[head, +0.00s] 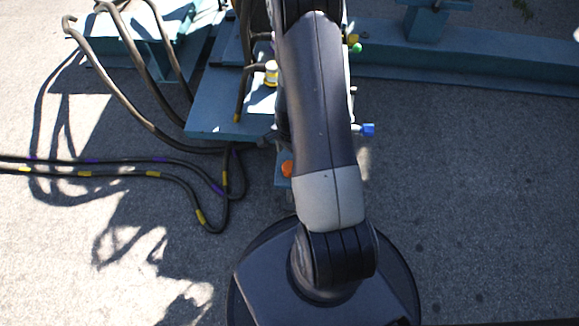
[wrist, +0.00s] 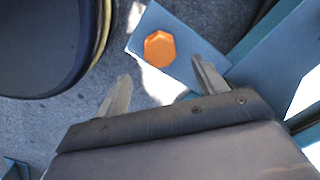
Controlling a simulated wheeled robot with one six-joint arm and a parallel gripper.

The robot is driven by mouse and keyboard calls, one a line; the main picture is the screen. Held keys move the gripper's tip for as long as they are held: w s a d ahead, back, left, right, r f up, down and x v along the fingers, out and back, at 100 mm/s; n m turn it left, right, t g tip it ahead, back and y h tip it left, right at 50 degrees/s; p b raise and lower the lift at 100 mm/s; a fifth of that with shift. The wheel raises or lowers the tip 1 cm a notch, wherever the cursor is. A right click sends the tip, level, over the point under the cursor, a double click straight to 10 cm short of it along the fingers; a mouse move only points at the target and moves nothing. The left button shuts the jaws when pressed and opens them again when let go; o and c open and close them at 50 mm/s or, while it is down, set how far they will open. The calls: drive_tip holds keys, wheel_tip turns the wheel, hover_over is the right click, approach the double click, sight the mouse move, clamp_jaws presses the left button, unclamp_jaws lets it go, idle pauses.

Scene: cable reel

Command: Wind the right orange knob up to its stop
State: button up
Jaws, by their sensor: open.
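An orange knob (wrist: 159,48) shows in the wrist view, on a blue plate (wrist: 188,75), above and between the tips of my gripper (wrist: 160,82). My gripper is open, its two fingers spread apart with nothing between them. I cannot tell how far the fingertips are from the knob. In the head view an orange knob (head: 287,168) shows just left of my arm, low on the blue frame. My arm covers the middle of the head view and hides my gripper and much of the reel there. Only one orange knob is in sight.
A blue knob (head: 368,130) and a green knob (head: 356,48) stick out right of my arm. Black cables (head: 150,160) with yellow and purple bands lie on the ground at left. A blue beam (head: 460,65) crosses the upper right. The ground at right is clear.

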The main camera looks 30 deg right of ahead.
sight(289, 166)
wheel_tip(289, 166, down, 8)
drive_tip(key=shift+f+b, duration=0.1)
drive_tip(key=shift+b, duration=1.1)
drive_tip(key=c, duration=0.9)
